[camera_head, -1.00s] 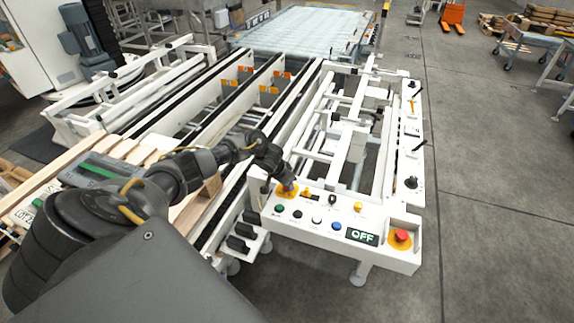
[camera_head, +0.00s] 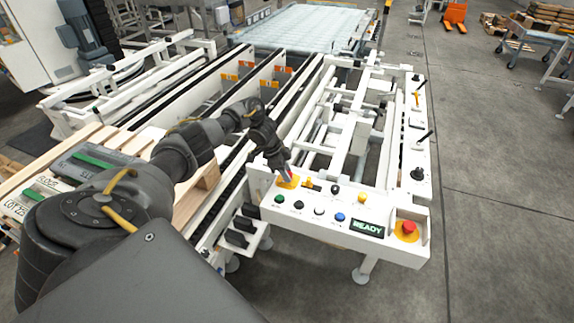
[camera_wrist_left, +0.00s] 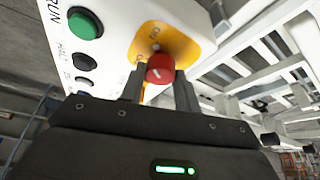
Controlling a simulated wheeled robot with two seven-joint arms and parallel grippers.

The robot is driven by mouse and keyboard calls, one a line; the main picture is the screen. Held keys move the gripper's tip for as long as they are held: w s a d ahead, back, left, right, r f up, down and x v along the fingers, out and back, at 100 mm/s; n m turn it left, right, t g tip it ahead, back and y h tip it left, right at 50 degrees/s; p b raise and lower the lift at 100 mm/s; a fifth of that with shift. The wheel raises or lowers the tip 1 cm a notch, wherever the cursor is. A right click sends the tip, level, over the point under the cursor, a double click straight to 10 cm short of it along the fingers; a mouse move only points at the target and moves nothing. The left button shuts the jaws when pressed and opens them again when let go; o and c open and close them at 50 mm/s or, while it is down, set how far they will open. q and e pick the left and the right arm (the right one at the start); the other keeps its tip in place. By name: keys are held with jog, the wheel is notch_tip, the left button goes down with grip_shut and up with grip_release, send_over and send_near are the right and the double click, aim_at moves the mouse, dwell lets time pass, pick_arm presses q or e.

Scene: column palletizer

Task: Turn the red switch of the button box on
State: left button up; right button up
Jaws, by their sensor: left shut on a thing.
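The button box (camera_head: 305,215) is a white panel at the front of the white machine frame in the head view. The red switch (camera_wrist_left: 160,69) is a round red knob with a white mark on a yellow plate (camera_wrist_left: 182,42). My left gripper (camera_wrist_left: 159,82) is shut on the red switch, one finger on each side of it. In the head view my left gripper (camera_head: 284,172) reaches the panel's left end and partly covers the switch. The panel's display (camera_head: 367,227) reads READY. My right gripper is not in view.
Green, black, white and blue buttons sit along the panel, with a blue one (camera_head: 340,217) near the display. A red emergency stop (camera_head: 408,227) on yellow is at the right end. A wooden pallet (camera_head: 200,190) lies at left.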

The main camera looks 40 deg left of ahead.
pick_arm(q)
jog(key=shift+a+m+b, duration=0.1)
jog(key=shift+m+b, duration=0.4)
jog(key=shift+b, duration=0.05)
jog(key=shift+g, duration=0.3)
jog(key=o, duration=1)
jog(key=p+v, duration=0.1)
jog(key=v, duration=0.9)
jog(key=shift+s+a+r, duration=0.1)
jog(key=shift+a+r, duration=0.1)
jog(key=shift+r, duration=0.1)
